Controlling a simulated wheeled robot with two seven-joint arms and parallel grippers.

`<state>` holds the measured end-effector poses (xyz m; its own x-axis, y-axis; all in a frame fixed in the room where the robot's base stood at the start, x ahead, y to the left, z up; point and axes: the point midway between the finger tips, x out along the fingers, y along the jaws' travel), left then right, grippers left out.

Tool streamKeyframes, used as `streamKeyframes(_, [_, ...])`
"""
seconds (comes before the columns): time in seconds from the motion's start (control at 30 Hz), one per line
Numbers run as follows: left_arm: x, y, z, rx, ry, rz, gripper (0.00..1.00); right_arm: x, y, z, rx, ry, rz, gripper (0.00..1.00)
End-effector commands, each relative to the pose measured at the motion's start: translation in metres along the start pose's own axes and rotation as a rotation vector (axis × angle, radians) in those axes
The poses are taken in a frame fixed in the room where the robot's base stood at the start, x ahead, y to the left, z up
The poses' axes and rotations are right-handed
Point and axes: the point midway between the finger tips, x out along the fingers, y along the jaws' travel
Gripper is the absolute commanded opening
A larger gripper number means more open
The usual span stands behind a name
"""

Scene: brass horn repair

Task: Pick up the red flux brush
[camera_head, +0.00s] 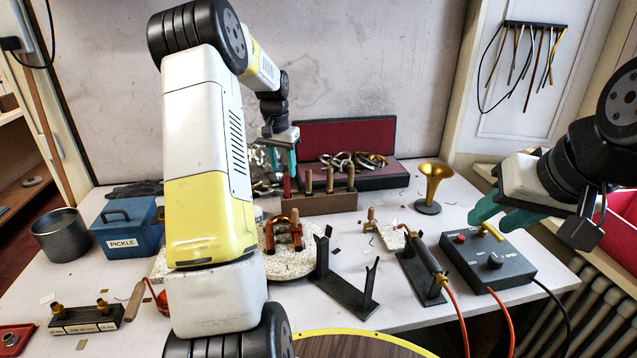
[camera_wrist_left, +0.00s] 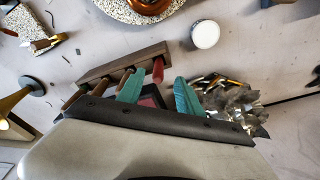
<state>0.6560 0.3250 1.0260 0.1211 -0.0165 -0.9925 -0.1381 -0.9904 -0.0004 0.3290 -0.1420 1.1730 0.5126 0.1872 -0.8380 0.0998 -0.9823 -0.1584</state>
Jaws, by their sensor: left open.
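The red flux brush stands in a wooden rack (camera_head: 325,203), with its red handle (camera_head: 287,187) at the rack's left end in the head view. In the left wrist view the red handle (camera_wrist_left: 158,70) shows between my two teal fingers. My left gripper (camera_head: 282,163) is open, fingers down, just above the handle in the head view. The left gripper's fingers (camera_wrist_left: 158,92) are apart, with no contact visible. The brush's lower end is hidden in the rack.
Several wooden-handled tools (camera_head: 330,180) stand close beside the brush in the rack. A red-lined case (camera_head: 348,135) is behind. Crumpled metal scraps (camera_wrist_left: 235,105) lie near the left gripper. A brass horn bell (camera_head: 432,190) and black V-stand (camera_head: 345,285) stand to the right and in front.

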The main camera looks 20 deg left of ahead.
Motion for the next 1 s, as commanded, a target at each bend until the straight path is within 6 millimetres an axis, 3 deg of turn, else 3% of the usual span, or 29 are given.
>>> streamKeyframes(0.37, [0.036, 0.0, -0.001, 0.002, -0.004, 0.001, 0.43, 0.0, 0.0, 0.0, 0.0, 0.0, 0.0, 0.36])
streamKeyframes(0.63, [0.075, 0.001, -0.004, 0.001, -0.005, 0.001, 0.43, 0.0, 0.0, 0.0, 0.0, 0.0, 0.0, 0.36])
streamKeyframes(0.9, [0.079, 0.001, -0.004, 0.001, -0.002, 0.0, 0.43, 0.0, 0.0, 0.0, 0.0, 0.0, 0.0, 0.36])
streamKeyframes(1.0, [0.079, 0.001, -0.004, 0.001, -0.002, 0.0, 0.23, 0.0, 0.0, 0.0, 0.0, 0.0, 0.0, 0.36])
